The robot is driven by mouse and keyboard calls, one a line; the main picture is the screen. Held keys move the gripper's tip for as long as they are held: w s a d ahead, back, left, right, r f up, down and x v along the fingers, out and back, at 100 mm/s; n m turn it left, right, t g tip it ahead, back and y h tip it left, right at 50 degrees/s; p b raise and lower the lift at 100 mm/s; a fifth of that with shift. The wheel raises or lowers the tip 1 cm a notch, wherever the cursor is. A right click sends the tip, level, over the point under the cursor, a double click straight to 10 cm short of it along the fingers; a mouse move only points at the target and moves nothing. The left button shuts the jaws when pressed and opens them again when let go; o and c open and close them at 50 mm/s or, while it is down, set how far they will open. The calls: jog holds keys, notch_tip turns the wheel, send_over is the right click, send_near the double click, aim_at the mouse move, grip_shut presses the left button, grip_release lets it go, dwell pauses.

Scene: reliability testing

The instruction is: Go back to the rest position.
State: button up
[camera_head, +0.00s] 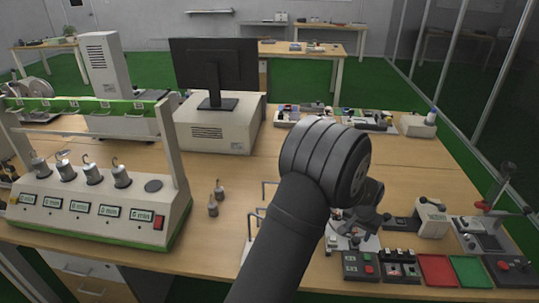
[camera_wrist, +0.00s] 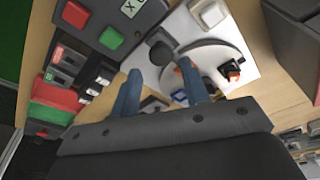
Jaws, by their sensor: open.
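My gripper (camera_wrist: 159,68) shows in the wrist view as two blue fingers with a clear gap between them. It is open, with nothing held between the fingers. Below it is a white board (camera_wrist: 240,72) with a pale round disc and a black knob (camera_wrist: 162,53). The knob appears in line with the gap; I cannot tell how far below the fingertips it is. In the head view my dark arm reaches over the right half of the bench and hides most of the gripper and the board.
A control box with red and green buttons (camera_head: 360,268), a red tray (camera_head: 437,270) and a green tray (camera_head: 471,271) line the front right edge. A timer station (camera_head: 100,215) stands at left, a monitor (camera_head: 214,66) behind.

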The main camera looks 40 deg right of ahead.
aim_at(356, 237)
notch_tip(356, 237, down, 4)
jog(key=shift+r, duration=0.1)
jog(key=shift+w+d+r, duration=0.1)
jog(key=shift+w+d, duration=0.2)
jog(key=shift+d, duration=0.05)
jog(key=shift+w+d, duration=0.25)
jog(key=shift+w, duration=0.05)
